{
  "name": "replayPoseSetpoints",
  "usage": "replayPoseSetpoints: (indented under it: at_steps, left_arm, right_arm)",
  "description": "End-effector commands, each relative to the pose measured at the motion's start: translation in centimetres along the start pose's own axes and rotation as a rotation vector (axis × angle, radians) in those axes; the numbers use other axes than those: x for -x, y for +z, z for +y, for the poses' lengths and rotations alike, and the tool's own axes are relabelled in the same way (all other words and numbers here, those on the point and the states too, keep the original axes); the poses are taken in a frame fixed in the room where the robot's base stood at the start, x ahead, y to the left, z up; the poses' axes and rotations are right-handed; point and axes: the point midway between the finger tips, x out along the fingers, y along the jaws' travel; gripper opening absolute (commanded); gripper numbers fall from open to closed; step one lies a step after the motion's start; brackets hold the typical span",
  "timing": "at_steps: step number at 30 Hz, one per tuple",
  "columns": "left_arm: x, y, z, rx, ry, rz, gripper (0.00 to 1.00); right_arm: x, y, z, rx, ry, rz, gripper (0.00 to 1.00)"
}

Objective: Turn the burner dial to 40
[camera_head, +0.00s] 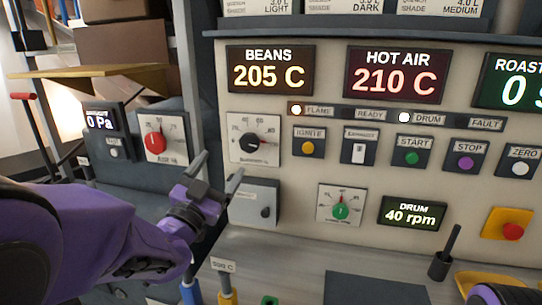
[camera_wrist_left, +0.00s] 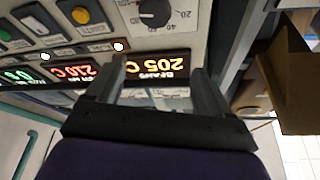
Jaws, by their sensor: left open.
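The burner dial is a black knob (camera_head: 252,142) on a white square plate with a printed scale, on the panel below the BEANS display. It shows upside down at the top of the left wrist view (camera_wrist_left: 154,12), with 20 and 40 legible beside it. I cannot tell its exact setting. My left gripper (camera_head: 217,172) is open and empty, in front of the panel, below and left of the dial and apart from it. In the left wrist view its two fingers (camera_wrist_left: 160,68) stand apart, with the BEANS display behind them. My right gripper is not in view.
A red dial (camera_head: 154,143) is left of the burner dial, and a green dial (camera_head: 341,211) is lower right. A grey box with a knob (camera_head: 254,203) sits just below the burner dial. Buttons, including the IGNITE button (camera_head: 308,147), line the panel to the right.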

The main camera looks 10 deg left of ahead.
Motion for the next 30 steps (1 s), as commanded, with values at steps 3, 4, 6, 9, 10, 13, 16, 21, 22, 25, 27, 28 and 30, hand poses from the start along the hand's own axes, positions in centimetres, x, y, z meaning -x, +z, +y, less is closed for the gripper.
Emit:
replayPoseSetpoints:
  at_steps: [3, 4, 6, 9, 10, 13, 16, 21, 22, 25, 27, 28, 30]
  left_arm:
    - [-1.3, 0.2, 0.1, 0.001, 0.002, 0.0, 0.81]
    - [-1.9, 0.4, 0.2, 0.002, 0.002, -0.001, 0.81]
    - [-3.4, 0.8, 0.3, 0.003, 0.001, 0.0, 0.81]
    - [-5.9, 1.6, 0.7, 0.003, 0.001, -0.002, 0.81]
    - [-6.7, 1.9, 0.7, 0.003, 0.001, -0.002, 0.81]
    - [-8.9, 2.7, 1.1, 0.003, 0.001, -0.002, 0.81]
    - [-10.6, 3.5, 1.3, 0.003, -0.001, -0.001, 0.81]
    - [-12.2, 3.8, 1.5, 0.002, 0.0, -0.001, 0.81]
    - [-12.3, 3.8, 1.5, 0.001, 0.0, 0.0, 0.81]
    - [-12.3, 3.9, 1.6, 0.001, 0.0, 0.0, 0.81]
    - [-12.3, 4.0, 1.6, 0.001, 0.0, 0.0, 0.81]
    - [-12.3, 4.0, 1.6, 0.001, 0.0, 0.0, 0.81]
    - [-12.3, 4.0, 1.6, 0.001, 0.0, 0.0, 0.75]
  right_arm:
    - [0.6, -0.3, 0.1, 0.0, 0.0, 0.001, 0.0]
    - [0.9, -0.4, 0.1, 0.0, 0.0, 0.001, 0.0]
    - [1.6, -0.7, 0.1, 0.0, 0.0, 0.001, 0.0]
    - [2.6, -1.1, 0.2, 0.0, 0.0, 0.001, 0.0]
    - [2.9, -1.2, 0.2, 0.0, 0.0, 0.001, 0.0]
    - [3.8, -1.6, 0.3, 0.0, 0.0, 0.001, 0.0]
    - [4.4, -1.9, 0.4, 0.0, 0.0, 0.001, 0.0]
    - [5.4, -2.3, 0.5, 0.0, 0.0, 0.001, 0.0]
    - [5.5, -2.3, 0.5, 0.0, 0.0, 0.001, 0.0]
    - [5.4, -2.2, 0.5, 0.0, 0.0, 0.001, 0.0]
    - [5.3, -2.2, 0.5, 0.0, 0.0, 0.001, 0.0]
    - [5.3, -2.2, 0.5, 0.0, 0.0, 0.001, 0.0]
    - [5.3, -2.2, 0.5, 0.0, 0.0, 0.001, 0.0]
